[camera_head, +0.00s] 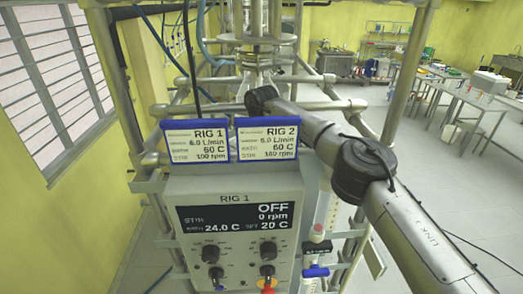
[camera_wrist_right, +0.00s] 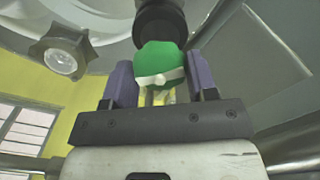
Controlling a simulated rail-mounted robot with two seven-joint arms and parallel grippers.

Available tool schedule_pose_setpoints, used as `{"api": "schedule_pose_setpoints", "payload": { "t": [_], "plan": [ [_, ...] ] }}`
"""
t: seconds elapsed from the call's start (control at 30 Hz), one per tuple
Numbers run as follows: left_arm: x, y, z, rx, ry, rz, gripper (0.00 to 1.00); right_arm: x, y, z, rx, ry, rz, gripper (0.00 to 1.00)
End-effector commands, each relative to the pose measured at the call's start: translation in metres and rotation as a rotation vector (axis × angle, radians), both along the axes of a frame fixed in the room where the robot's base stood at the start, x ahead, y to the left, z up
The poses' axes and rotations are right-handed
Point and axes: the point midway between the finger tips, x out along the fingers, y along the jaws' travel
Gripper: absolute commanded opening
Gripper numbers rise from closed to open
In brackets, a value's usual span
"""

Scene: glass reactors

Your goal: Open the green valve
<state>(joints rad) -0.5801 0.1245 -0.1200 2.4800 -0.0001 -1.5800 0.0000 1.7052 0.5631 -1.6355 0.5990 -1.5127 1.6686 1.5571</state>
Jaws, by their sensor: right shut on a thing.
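The green valve handle (camera_wrist_right: 160,55) shows in the right wrist view, just below a dark round fitting (camera_wrist_right: 160,20). It has a white band or edge along its lower side. My right gripper (camera_wrist_right: 160,80) has its two purple fingers on either side of the green handle and is shut on it. In the head view my right arm reaches in from the right to the glassware behind the two signs; its gripper and the green valve are hidden there. My left gripper is in neither view.
The RIG 1 control box (camera_head: 236,270) reads OFF, below the RIG 1 sign (camera_head: 195,143) and RIG 2 sign (camera_head: 266,139). A blue-handled valve (camera_head: 316,272) is right of the box. Metal frame posts stand close around. Lab tables (camera_head: 470,95) are far right.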

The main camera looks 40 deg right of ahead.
Motion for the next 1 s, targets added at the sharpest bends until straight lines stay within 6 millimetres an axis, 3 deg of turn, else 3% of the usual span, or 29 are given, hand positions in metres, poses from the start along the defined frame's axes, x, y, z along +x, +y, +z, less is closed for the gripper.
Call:
{"api": "schedule_pose_setpoints", "payload": {
  "t": [0.77,0.8,1.0],
  "plan": [
    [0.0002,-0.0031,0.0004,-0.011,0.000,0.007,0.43,-0.0001,0.0003,0.0008,0.001,0.000,0.081,0.29],
    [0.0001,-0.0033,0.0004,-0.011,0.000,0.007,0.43,-0.0001,0.0003,0.0008,0.001,0.000,0.081,0.56],
    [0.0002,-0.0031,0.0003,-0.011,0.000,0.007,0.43,0.0000,0.0002,0.0005,0.001,0.000,0.081,0.76]
  ]
}}
